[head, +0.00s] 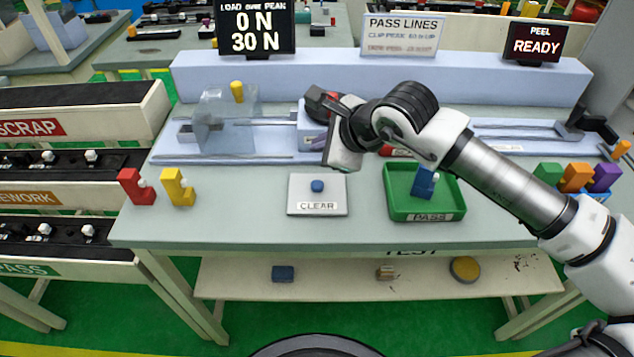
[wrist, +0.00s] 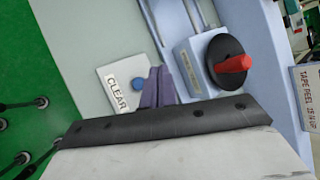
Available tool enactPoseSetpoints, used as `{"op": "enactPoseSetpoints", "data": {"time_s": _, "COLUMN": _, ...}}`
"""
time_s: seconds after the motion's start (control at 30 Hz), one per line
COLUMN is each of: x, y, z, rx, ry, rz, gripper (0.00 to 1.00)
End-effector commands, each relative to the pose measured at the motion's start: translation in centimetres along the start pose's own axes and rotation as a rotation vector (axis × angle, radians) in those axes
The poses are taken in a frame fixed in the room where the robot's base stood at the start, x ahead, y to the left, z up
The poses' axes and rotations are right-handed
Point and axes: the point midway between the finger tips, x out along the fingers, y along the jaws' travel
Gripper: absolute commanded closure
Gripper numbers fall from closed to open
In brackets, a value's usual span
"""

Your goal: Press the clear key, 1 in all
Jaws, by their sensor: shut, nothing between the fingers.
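The clear key is a round blue button (head: 317,186) on a white plate labelled CLEAR (head: 300,206), lying on the bench in front of the test rig. It also shows in the wrist view, where the blue button (wrist: 138,83) appears just left of my fingertips. My gripper (head: 318,143) is above and behind the plate in the head view, apart from the button. Its purple fingers (wrist: 157,88) are shut together with nothing between them. The display (head: 256,30) reads load 0 N and peak 30 N.
A black knob with a red handle (wrist: 232,63) stands close to my fingers on the rig. A green PASS tray (head: 400,206) holding a blue clip (head: 424,184) is right of the plate. Red (head: 133,187) and yellow (head: 177,188) clips stand left. Bench around the plate is clear.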

Motion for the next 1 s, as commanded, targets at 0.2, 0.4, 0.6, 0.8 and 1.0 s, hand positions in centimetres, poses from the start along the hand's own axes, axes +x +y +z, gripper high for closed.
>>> {"op": "enactPoseSetpoints", "data": {"time_s": 0.2, "x": 2.3, "y": 1.8, "z": -1.6, "rx": 0.002, "ry": -0.001, "rz": 0.002, "gripper": 1.0}}
{"op": "enactPoseSetpoints", "data": {"time_s": 0.4, "x": 4.4, "y": 3.2, "z": -3.2, "rx": 0.0, "ry": 0.0, "rz": 0.0, "gripper": 1.0}}
{"op": "enactPoseSetpoints", "data": {"time_s": 0.6, "x": 5.1, "y": 3.7, "z": -3.7, "rx": 0.0, "ry": 0.0, "rz": 0.0, "gripper": 1.0}}
{"op": "enactPoseSetpoints", "data": {"time_s": 0.8, "x": 5.2, "y": 3.8, "z": -3.8, "rx": 0.0, "ry": -0.001, "rz": 0.0, "gripper": 1.0}}
{"op": "enactPoseSetpoints", "data": {"time_s": 1.0, "x": 5.2, "y": 3.8, "z": -3.8, "rx": 0.0, "ry": 0.0, "rz": 0.0, "gripper": 1.0}}
